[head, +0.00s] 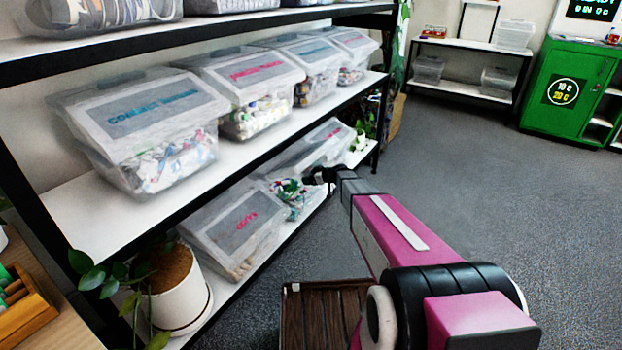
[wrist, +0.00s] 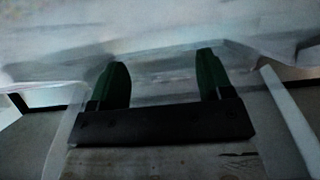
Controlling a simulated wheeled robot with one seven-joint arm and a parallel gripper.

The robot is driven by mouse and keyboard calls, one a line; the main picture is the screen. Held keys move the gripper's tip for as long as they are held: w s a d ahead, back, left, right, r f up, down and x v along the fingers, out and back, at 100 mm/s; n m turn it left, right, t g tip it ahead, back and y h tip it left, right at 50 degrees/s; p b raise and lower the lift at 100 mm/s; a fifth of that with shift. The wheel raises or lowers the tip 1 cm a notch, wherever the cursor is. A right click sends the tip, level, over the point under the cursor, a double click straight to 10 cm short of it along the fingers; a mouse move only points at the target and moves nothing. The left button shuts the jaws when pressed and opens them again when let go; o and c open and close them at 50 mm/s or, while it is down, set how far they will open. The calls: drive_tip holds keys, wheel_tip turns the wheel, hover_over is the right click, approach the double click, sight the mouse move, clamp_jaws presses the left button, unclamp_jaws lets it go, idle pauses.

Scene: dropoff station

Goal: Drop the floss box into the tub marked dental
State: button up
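My gripper (head: 320,175) is at the lower shelf, in front of a clear lidded tub (head: 300,152) with colourful contents. In the wrist view its two green fingers (wrist: 160,78) are apart, with no box visible between them. Blurred pale, see-through plastic fills the view beyond the fingertips; I cannot tell whether they touch it. I cannot make out the floss box in either view. No label reads clearly as dental; several tub labels are too small or blurred to read.
On the middle shelf stand several clear tubs, the nearest with a blue label (head: 140,112). A tub marked corks (head: 236,222) is on the lower shelf, beside a potted plant (head: 178,290). A brown slatted crate (head: 325,312) is below my arm. Grey floor (head: 480,190) is open at right.

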drive_tip(key=v, duration=1.1)
drive_tip(key=shift+a, duration=0.1)
drive_tip(key=s+d+r+m+g+h, duration=0.1)
drive_tip(key=s+m+h, duration=0.4)
drive_tip(key=s, duration=1.1)
drive_tip(key=s+d+r+m+g+h, duration=0.1)
drive_tip(key=s+d+m+g+h, duration=0.2)
drive_tip(key=s, duration=1.3)
drive_tip(key=m+g+h, duration=0.2)
drive_tip(key=g, duration=0.1)
drive_tip(key=shift+s+r+m+g, duration=0.25)
drive_tip(key=shift+s+m+g, duration=0.05)
drive_tip(key=shift+s+m, duration=0.1)
drive_tip(key=shift+d, duration=0.1)
